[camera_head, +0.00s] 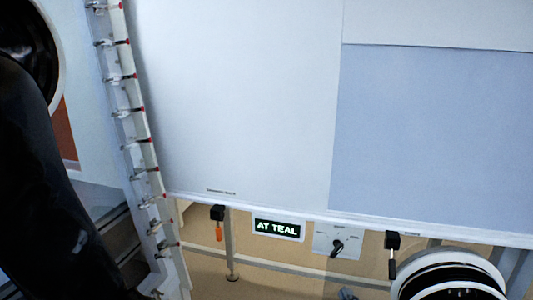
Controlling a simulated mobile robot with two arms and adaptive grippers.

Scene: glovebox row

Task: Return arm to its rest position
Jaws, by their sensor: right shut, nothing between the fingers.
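Only a small grey tip of what looks like my right gripper (347,294) shows at the bottom edge, right of centre. It is shut, with nothing seen in it. The rest of it is cut off by the frame. It is below the front edge of the pale panels and apart from the black-handled switch plate (326,242). My left gripper is not in view.
Black clamps, one orange-tipped (217,213) and another (392,241), hang under the panel edge. A white rail (133,110) with red-tipped clips runs down the left. A large black form (45,190) fills the left edge.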

